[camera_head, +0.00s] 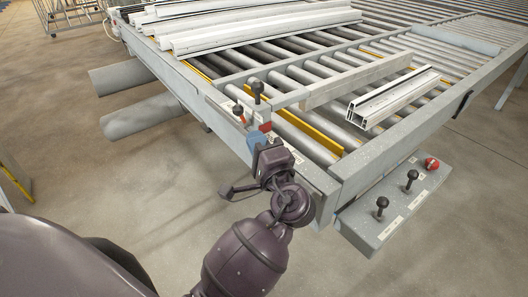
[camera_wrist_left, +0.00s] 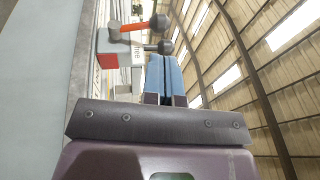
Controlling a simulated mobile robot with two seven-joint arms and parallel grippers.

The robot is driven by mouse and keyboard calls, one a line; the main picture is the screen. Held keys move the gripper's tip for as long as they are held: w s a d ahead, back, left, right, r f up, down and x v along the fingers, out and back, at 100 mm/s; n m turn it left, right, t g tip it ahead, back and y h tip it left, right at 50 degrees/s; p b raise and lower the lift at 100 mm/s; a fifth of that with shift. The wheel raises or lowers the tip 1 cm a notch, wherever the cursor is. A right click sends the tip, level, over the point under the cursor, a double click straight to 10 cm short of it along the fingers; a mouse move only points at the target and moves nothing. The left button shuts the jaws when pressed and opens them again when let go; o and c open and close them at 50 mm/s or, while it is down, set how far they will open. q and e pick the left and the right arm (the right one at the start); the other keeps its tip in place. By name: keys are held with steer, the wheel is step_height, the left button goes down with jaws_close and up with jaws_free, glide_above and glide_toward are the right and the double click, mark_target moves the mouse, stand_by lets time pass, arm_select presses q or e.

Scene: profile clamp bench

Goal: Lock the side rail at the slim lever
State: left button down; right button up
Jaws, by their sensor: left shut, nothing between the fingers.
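My left gripper (camera_head: 256,138) is shut and empty. Its blue fingertips point up beside a lever block on the near left corner of the roller frame; the fingers also show in the left wrist view (camera_wrist_left: 165,75). On that corner stand a lever with a large black knob (camera_head: 257,88) and a smaller lever with red on it (camera_head: 238,111). In the wrist view, a red lever (camera_wrist_left: 134,27) and a second dark knob (camera_wrist_left: 165,47) stand out from the grey block (camera_wrist_left: 118,46), left of and beyond the fingertips. I cannot tell whether the fingers touch anything. My right gripper is out of view.
A grey control box (camera_head: 390,207) at the front right carries two black-knobbed levers and a red knob (camera_head: 431,163). A white profile (camera_head: 395,97) and a pale bar (camera_head: 355,80) lie on the rollers. Long white profiles (camera_head: 235,27) are stacked behind. Open floor lies in front.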

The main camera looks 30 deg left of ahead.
mark_target(241, 114)
arm_select(q)
steer(key=p+x, duration=0.1)
steer(key=x, duration=0.5)
steer(key=shift+w+a+r, duration=0.1)
steer(key=shift+w+a, duration=0.1)
steer(key=shift+a, duration=0.1)
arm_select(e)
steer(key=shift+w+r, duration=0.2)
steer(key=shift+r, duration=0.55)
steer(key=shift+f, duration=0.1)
arm_select(q)
steer(key=shift+w, duration=0.1)
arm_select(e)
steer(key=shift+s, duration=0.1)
